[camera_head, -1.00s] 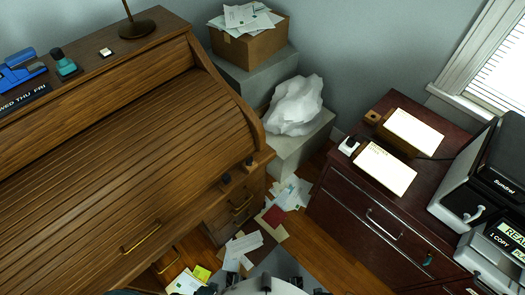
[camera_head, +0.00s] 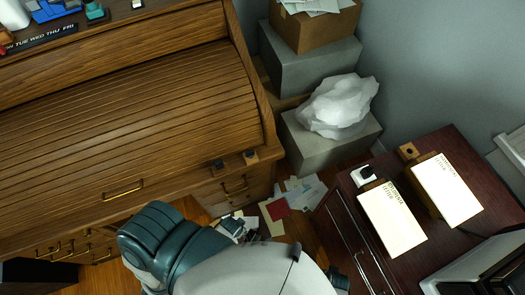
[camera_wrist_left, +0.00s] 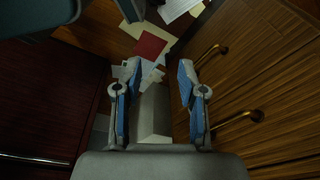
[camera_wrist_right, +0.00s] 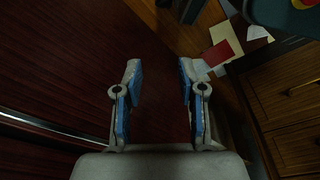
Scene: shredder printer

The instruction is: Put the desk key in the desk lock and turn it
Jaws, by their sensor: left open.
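The wooden roll-top desk (camera_head: 120,125) fills the left of the head view, its slatted cover shut. Two small dark blocks sit on its right front ledge, a left one (camera_head: 217,164) and a right one (camera_head: 250,157); I cannot tell whether either is the desk lock or key. A white block with a dark top (camera_head: 363,173) and a wooden block with a dark hole (camera_head: 407,151) sit on the red-brown cabinet (camera_head: 345,190). I cannot pick out the desk key for certain. My left gripper (camera_wrist_left: 158,68) is open and empty below the ledge. My right gripper (camera_wrist_right: 158,68) is open and empty beside the cabinet.
Papers and a red sheet (camera_head: 278,207) litter the floor gap. A white crumpled bag (camera_head: 338,105) sits on a grey box behind.

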